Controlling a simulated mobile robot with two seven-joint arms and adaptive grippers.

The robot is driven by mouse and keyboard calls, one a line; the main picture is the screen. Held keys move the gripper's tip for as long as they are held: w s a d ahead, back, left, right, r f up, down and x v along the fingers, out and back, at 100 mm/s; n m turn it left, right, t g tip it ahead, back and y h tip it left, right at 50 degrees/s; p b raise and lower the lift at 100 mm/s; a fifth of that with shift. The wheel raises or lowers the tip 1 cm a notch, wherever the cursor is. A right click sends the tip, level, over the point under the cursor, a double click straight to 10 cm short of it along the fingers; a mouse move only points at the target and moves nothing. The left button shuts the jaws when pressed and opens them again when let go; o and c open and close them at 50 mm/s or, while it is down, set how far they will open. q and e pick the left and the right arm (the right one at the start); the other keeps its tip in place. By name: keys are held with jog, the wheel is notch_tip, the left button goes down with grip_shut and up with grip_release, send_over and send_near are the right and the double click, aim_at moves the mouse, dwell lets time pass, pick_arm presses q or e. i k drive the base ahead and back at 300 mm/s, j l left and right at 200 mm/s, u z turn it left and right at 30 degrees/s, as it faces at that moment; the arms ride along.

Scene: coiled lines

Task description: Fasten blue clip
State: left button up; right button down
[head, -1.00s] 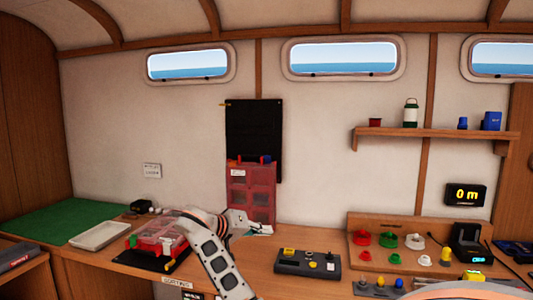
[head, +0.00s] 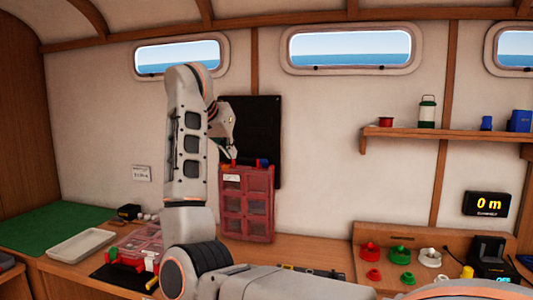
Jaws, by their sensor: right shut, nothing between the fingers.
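A small blue piece, which looks like the blue clip (head: 263,162), is at the organizer's top right edge. I cannot tell whether it is fastened. My right gripper (head: 233,151) is shut and empty, just above the organizer's top left edge, left of the blue piece. I cannot tell whether its tips touch the organizer. My arm hides the panel's left side. My left gripper is not in view.
A white tray (head: 82,245) and green mat (head: 40,228) are to the left. Colored parts sit in a wooden rack (head: 385,235) to the right, below a shelf (head: 450,135).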

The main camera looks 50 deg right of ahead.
aim_at(264, 162)
jog(key=i+l, duration=0.1)
jog(key=l, duration=0.25)
jog(key=i+l, duration=0.15)
jog(key=l, duration=0.2)
jog(key=i+l, duration=0.1)
jog(key=l, duration=0.25)
jog(key=i+l, duration=0.15)
jog(key=l, duration=0.2)
